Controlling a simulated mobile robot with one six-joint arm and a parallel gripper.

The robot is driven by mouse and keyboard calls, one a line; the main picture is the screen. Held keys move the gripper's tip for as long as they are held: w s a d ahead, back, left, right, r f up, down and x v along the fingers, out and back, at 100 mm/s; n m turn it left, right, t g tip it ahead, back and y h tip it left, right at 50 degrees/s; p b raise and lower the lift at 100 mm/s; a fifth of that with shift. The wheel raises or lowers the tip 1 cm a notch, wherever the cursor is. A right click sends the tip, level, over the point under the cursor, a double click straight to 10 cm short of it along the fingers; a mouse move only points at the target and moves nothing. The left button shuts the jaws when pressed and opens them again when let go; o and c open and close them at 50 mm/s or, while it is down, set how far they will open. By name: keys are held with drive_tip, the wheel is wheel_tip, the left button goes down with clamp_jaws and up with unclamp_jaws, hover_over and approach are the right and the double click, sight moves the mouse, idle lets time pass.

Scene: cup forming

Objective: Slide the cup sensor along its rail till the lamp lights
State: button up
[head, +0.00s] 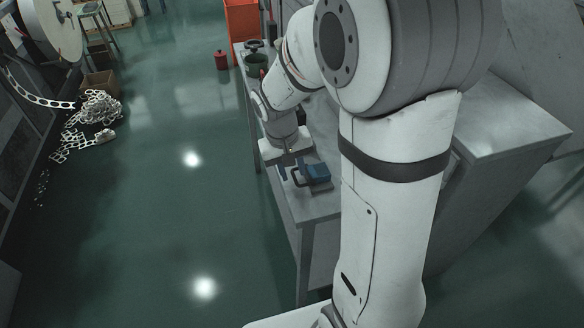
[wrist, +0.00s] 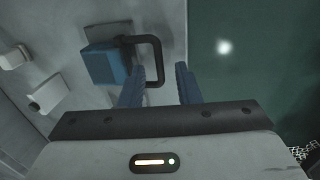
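A blue block with a black loop handle sits on the grey bench; I cannot tell for sure that it is the cup sensor. The block (wrist: 105,64) and its handle (wrist: 158,48) are in the wrist view, and the block (head: 319,172) is in the head view. My gripper (wrist: 161,68) is open. Its two blue fingers appear either side of the handle's outer bar in the wrist view; contact cannot be told. In the head view my gripper (head: 285,172) is low over the bench, left of the block. I can make out no rail or lit sensor lamp.
The bench (head: 312,207) ends beside open green floor (head: 150,220).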

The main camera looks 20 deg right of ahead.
drive_tip(key=shift+c, duration=0.3)
clamp_jaws()
drive_tip(key=shift+w, duration=0.1)
